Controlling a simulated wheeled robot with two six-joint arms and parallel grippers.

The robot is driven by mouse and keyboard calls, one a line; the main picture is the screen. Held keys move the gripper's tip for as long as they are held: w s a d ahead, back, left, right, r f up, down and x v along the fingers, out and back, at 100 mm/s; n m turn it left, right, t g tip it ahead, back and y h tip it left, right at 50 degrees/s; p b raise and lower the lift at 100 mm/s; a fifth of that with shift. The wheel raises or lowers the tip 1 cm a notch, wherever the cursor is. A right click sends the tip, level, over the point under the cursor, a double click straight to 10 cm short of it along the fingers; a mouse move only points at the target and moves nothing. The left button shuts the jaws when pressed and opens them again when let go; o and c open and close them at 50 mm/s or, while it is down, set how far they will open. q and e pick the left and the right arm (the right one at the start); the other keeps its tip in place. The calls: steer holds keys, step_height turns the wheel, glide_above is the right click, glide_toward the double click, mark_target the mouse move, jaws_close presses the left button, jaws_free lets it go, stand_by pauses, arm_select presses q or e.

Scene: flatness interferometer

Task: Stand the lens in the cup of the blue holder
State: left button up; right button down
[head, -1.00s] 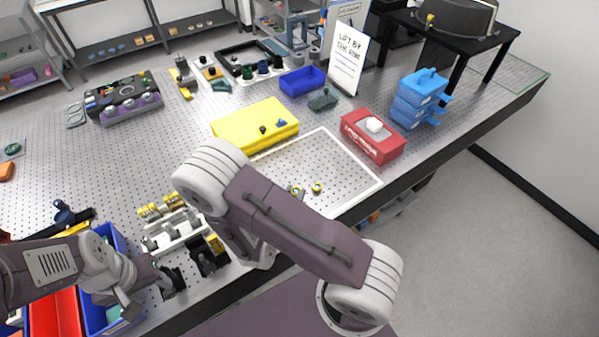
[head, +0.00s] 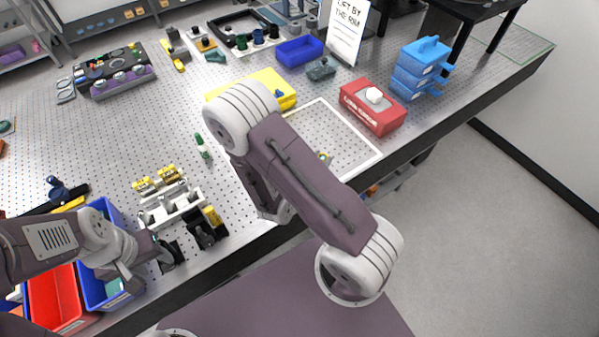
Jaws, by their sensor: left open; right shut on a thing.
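A small blue piece, probably the blue holder (head: 278,93), sits on the yellow block (head: 286,103) at the back middle; its cup is too small to make out. A small yellow-rimmed round piece (head: 323,157), possibly a lens, lies inside the white-outlined area, partly beside my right arm. I cannot be sure which piece is the task's lens. My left gripper (head: 165,256) is open near the bench's front edge, at the right of the blue bin. My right gripper and whatever it holds are hidden behind my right arm, which covers the left of the outlined area.
A white rack (head: 170,212) with yellow-topped parts and a black fixture (head: 203,232) stand at the front. A green bottle-like piece (head: 202,146) is behind them. Red box (head: 372,112), blue drawers (head: 420,75) and blue tray (head: 299,53) stand farther back. The outlined area's right side is clear.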

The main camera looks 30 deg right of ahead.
steer(key=w+a+f, duration=0.1)
steer(key=w, duration=0.1)
steer(key=w+a+f+p, duration=0.1)
steer(key=w+f, duration=0.1)
steer(key=w+a+f+p, duration=0.1)
steer(key=w, duration=0.1)
steer(key=shift+w+a+f, duration=0.1)
steer(key=shift+w+f, duration=0.05)
steer(key=shift+w, duration=0.1)
step_height(320, 180, down, 4)
steer(key=shift+s+r+p, duration=0.1)
steer(key=shift+r+p, duration=0.05)
steer(key=shift+p, duration=0.2)
steer(key=shift+f, duration=0.3)
arm_select(q)
steer(key=shift+r, duration=0.5)
arm_select(e)
steer(key=c, duration=1.1)
jaws_free()
